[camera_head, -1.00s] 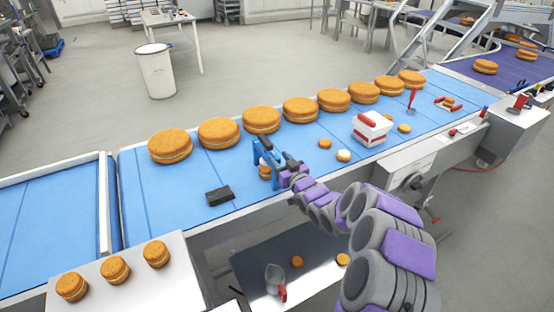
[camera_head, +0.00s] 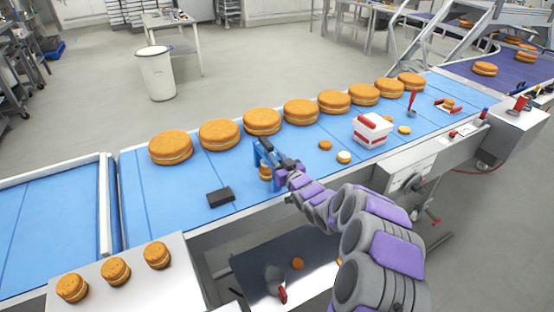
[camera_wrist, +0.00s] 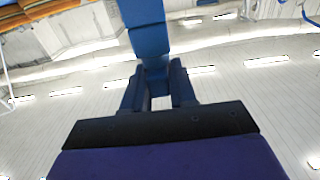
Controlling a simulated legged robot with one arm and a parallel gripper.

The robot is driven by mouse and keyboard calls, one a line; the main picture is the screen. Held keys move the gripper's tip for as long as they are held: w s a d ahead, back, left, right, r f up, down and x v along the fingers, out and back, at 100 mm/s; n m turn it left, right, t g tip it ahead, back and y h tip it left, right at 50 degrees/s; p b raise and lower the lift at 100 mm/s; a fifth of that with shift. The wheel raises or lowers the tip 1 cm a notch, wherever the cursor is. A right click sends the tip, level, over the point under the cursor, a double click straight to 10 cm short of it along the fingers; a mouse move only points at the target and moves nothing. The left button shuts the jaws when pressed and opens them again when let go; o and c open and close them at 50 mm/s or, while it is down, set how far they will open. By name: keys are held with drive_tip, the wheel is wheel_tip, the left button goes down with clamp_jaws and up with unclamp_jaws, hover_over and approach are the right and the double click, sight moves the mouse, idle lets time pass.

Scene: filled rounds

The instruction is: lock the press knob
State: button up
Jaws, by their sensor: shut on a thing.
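The blue press (camera_head: 258,152) stands upright on the blue conveyor belt near its front edge. A small round cake (camera_head: 265,172) shows low at its frame. My gripper (camera_head: 289,165) is at the right side of the press, shut on a blue part of it. In the wrist view my two fingers (camera_wrist: 158,92) close around this blue part (camera_wrist: 146,38), which runs up from between them. I cannot make out the knob's shape or its turn, as the gripper covers that spot.
A black block (camera_head: 220,197) lies left of the press. Large filled rounds (camera_head: 262,122) line the back of the belt (camera_head: 330,175). A scoop (camera_head: 276,280) lies on the shelf below.

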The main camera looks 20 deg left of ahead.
drive_tip(key=shift+m+t+h, duration=0.3)
clamp_jaws()
drive_tip(key=m+t+h, duration=0.1)
drive_tip(key=m+t+h+p, duration=0.1)
drive_tip(key=shift+s+a+t+h, duration=0.2)
drive_tip(key=shift+t+h, duration=0.1)
drive_tip(key=shift+h, duration=0.1)
drive_tip(key=m+h+p, duration=0.1)
drive_tip(key=m+t+h+p, duration=0.2)
drive_tip(key=h+p, duration=0.1)
drive_tip(key=shift+a+r, duration=0.2)
drive_tip(key=shift+r, duration=0.05)
drive_tip(key=m+h+p, duration=0.1)
drive_tip(key=h, duration=0.1)
drive_tip(key=m+t+h+p, duration=0.1)
drive_tip(key=shift+w+a+m+h, duration=0.1)
drive_tip(key=shift+a+m+h, duration=0.05)
drive_tip(key=shift+m+h, duration=0.2)
drive_tip(key=m+h, duration=0.1)
drive_tip(key=h, duration=0.1)
drive_tip(key=m+h+p, duration=0.1)
drive_tip(key=h, duration=0.1)
drive_tip(key=m+h, duration=0.2)
drive_tip(key=shift+f, duration=0.4)
drive_tip(key=shift+m+g+h, duration=0.4)
drive_tip(key=shift+m+h, duration=0.35)
drive_tip(key=shift+h, duration=0.5)
drive_tip(key=shift+a+r+m+g+h+b, duration=0.15)
drive_tip(key=shift+m+g+h+b, duration=0.3)
drive_tip(key=shift+m+h, duration=0.4)
